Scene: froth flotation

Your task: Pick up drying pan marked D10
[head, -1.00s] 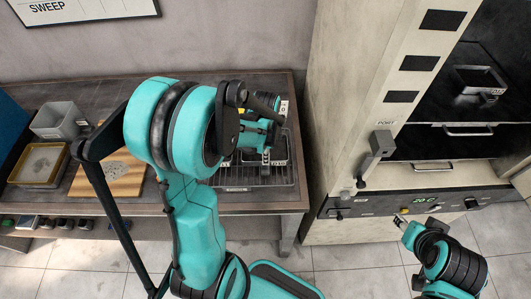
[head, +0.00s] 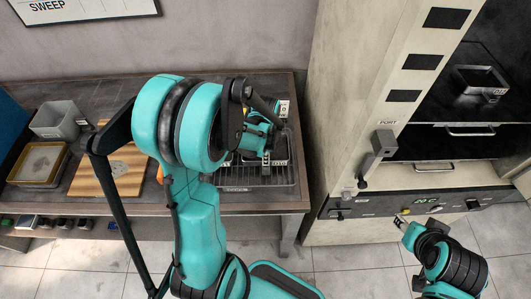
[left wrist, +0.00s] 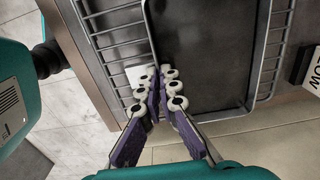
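A dark rectangular pan (left wrist: 205,55) with a grey rim fills the upper middle of the left wrist view, over a wire rack. No D10 mark is legible on it. My left gripper (left wrist: 164,78) is at its lower left rim, its fingertips close together with the rim seeming to run between them. In the head view my left gripper (head: 258,135) is over the rack, its tips hidden by the arm. Small labelled pan fronts (head: 278,162) show under it. My right gripper (head: 402,221) is in front of the oven, its fingers too small to judge.
The wire rack (head: 235,188) stands at the bench's right end. A wooden board (head: 88,182), a grey bin (head: 58,120) and a yellow-edged tray (head: 22,178) lie left. The oven (head: 335,130) stands right of the bench and holds another dark pan (head: 481,80).

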